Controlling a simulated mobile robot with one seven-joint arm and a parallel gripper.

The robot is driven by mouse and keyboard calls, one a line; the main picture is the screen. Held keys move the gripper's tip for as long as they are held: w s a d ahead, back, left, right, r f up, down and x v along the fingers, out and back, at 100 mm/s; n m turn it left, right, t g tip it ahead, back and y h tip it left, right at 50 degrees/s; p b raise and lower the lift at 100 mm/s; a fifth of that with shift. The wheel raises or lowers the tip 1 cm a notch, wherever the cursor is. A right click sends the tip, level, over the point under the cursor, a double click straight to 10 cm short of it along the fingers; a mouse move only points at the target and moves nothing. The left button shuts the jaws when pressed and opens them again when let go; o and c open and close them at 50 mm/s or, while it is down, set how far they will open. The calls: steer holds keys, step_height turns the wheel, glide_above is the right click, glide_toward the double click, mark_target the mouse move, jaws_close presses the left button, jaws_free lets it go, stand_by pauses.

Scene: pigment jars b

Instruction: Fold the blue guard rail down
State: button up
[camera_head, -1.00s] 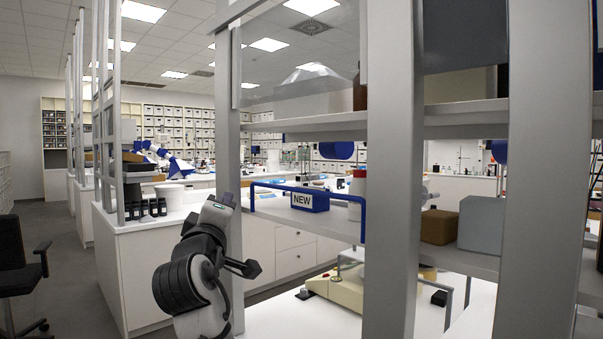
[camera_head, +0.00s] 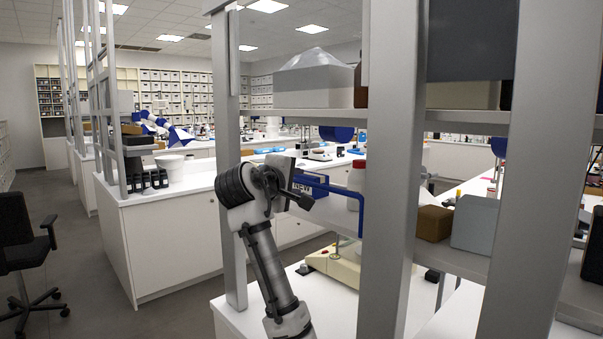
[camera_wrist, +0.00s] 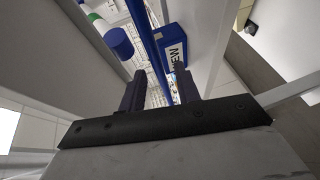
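The blue guard rail (camera_head: 361,212) stands up along the front edge of a shelf in the head view. My arm covers its left part. In the wrist view the rail (camera_wrist: 149,45) runs down the picture into the gap between my two fingers. My gripper (camera_wrist: 161,92) is open, with its dark fingers apart on either side of the rail in the picture. I cannot tell whether the fingers reach around it or touch it. In the head view the gripper (camera_head: 300,190) is at the rail's left end, partly hidden by my wrist.
A blue box marked NEW (camera_wrist: 173,45) sits close behind the rail. A white bottle with a red cap (camera_head: 356,180) stands beside it. A grey upright post (camera_head: 390,180) stands right of the rail, another (camera_head: 228,150) left. An upper shelf (camera_head: 310,116) hangs above.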

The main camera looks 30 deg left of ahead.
steer(key=shift+w+a+f+p, duration=0.1)
steer(key=shift+w+f+p, duration=0.1)
steer(key=shift+w, duration=0.5)
steer(key=shift+w+a+f+p, duration=0.1)
steer(key=shift+w+p, duration=0.15)
steer(key=shift+w, duration=0.45)
steer(key=shift+w+f+p, duration=0.1)
steer(key=shift+w+p, duration=0.1)
steer(key=shift+w, duration=0.5)
steer(key=shift+c, duration=0.3)
jaws_close()
